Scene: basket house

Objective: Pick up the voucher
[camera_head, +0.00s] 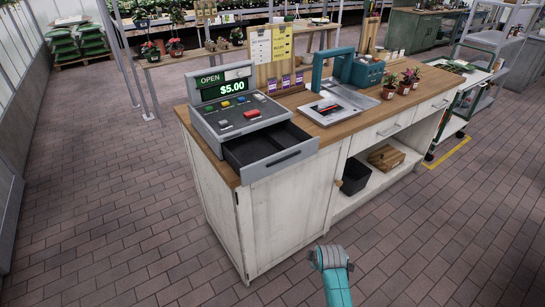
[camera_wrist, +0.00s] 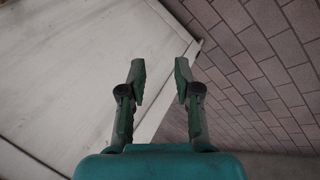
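I cannot tell for sure which thing is the voucher. Several small purple cards (camera_head: 285,82) stand in a row on the counter behind the cash register; their print is too small to read. A white sheet (camera_head: 261,47) and a yellow sheet (camera_head: 282,42) are on the upright board behind them. My gripper (camera_wrist: 160,68) is open and empty in the wrist view, with the white counter panel and brick floor beyond its fingers. In the head view my teal arm shows in front of the counter, low in the picture; the fingers are not clear there.
The cash register (camera_head: 235,110) reads "OPEN $5.00", and its drawer (camera_head: 268,147) is pulled out over the counter's (camera_head: 290,195) front edge. A teal machine (camera_head: 355,68) and small potted plants (camera_head: 389,88) stand further right. A black bin (camera_head: 354,176) sits on the lower shelf. The brick floor in front is clear.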

